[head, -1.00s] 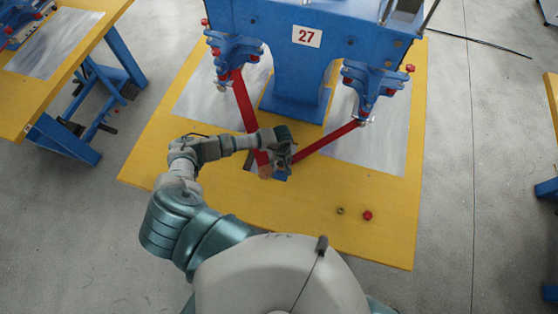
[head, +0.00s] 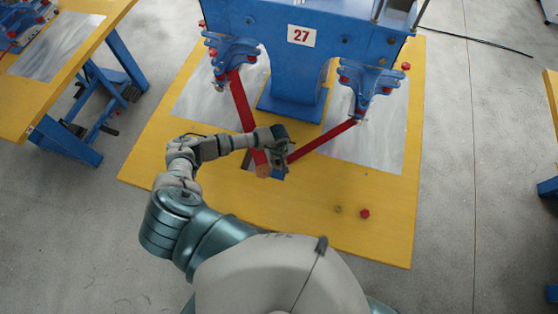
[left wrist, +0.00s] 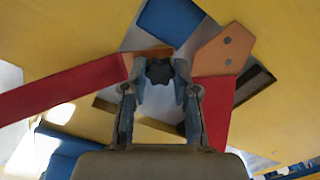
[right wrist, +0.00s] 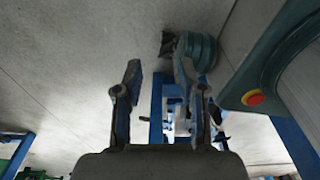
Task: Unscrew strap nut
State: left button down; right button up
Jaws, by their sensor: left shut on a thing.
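The strap nut, a dark lobed knob (left wrist: 159,71), sits between the fingertips of my left gripper (left wrist: 158,82) in the left wrist view. The gripper is shut on it. In the head view my left gripper (head: 277,155) is at the table's middle, where the two red straps (head: 241,101) meet, and it hides the nut. A red strap (left wrist: 65,90) shows left of the fingers in the left wrist view, and another (left wrist: 214,108) on the right. My right gripper (right wrist: 157,75) is open and empty in the right wrist view; it is out of the head view.
A blue machine (head: 297,70) marked 27 stands at the back of the yellow table (head: 200,190). A red knob (head: 365,213) and a small brownish piece (head: 338,209) lie at the front right. A copper-coloured plate (left wrist: 222,55) with two holes is beside the nut.

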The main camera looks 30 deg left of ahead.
pick_arm(q)
jog(key=shift+d+r+n, duration=0.1)
jog(key=shift+n, duration=0.4)
jog(key=n, duration=0.2)
jog(key=n+p, duration=0.1)
jog(key=shift+a+n, duration=0.2)
jog(key=shift+n, duration=0.2)
jog(key=n+p, duration=0.1)
jog(key=n, duration=0.4)
jog(key=shift+n, duration=0.4)
jog(key=shift+r+n+p, duration=0.1)
jog(key=shift+n+p, duration=0.35)
jog(key=shift+n, duration=0.45)
jog(key=n+p, duration=0.1)
jog(key=n, duration=0.3)
jog(key=shift+s+d, duration=0.1)
jog(key=n, duration=0.2)
jog(key=shift+n+p, duration=0.4)
jog(key=c, duration=0.9)
grip_release()
pick_arm(e)
jog(key=r, duration=0.4)
jog(key=shift+w+a+r, duration=0.1)
jog(key=shift+a+r, duration=0.2)
jog(key=shift+r, duration=0.05)
pick_arm(q)
jog(key=shift+f, duration=0.2)
